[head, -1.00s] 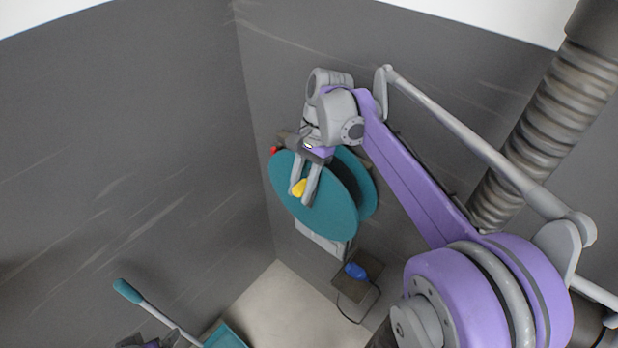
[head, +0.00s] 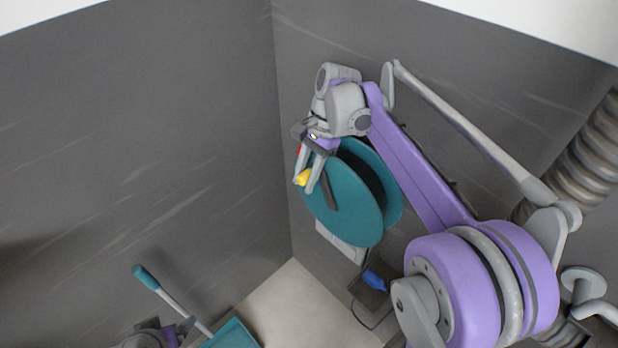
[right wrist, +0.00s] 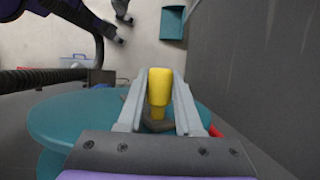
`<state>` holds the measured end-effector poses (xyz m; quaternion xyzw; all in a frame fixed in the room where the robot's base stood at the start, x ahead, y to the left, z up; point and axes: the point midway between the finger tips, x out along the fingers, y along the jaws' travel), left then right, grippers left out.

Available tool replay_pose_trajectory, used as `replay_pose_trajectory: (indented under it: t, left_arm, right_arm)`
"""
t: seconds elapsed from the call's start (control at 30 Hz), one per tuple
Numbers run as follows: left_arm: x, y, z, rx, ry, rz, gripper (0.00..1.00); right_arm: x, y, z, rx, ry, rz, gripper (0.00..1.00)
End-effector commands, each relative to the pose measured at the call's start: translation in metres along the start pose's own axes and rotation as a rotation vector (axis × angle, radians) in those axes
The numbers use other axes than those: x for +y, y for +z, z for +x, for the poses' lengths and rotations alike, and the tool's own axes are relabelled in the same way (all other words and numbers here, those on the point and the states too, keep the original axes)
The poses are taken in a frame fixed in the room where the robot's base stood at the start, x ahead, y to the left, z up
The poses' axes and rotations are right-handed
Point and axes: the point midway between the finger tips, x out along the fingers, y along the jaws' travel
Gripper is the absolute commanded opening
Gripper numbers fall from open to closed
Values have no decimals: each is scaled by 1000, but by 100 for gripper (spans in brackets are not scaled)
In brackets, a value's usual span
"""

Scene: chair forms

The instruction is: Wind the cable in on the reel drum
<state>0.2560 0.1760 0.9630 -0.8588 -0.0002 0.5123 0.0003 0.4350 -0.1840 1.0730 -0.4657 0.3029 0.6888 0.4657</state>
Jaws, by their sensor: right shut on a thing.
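The teal reel drum (head: 350,215) is mounted at the wall, and its front disc also shows in the right wrist view (right wrist: 65,118). A dark crank arm (head: 328,193) runs across the disc to a yellow handle (head: 303,177) at its upper left. My right gripper (head: 305,183) is shut on this handle; in the right wrist view the fingers flank the yellow handle (right wrist: 159,88). A thin dark cable (head: 372,324) hangs in a loop below the drum, by a blue plug-like piece (head: 375,281). My left gripper (head: 155,335) is partly in view at the bottom; its jaws are unclear.
A teal dustpan (head: 232,336) with a long handle (head: 148,279) stands at the lower left. A small red part (right wrist: 215,131) sits beside the drum. Grey walls meet in a corner behind the reel. The pale floor below is partly clear.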

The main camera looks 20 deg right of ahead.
Motion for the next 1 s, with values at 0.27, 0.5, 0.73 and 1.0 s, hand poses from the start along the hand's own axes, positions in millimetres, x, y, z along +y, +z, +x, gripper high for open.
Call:
replay_pose_trajectory:
  t: [0.27,0.5,0.73,1.0]
  left_arm:
    - [0,0,0,0,0,0,90]
    - [0,0,0,0,0,0,90]
    - [0,0,0,0,0,0,90]
    - [0,0,0,0,0,0,90]
  right_arm:
    - [-3,1,0,-2,-5,-2,0]
    - [-3,1,0,-2,-6,-2,40]
    - [-2,0,0,-1,-4,-1,63]
    - [-2,0,-5,0,-3,0,63]
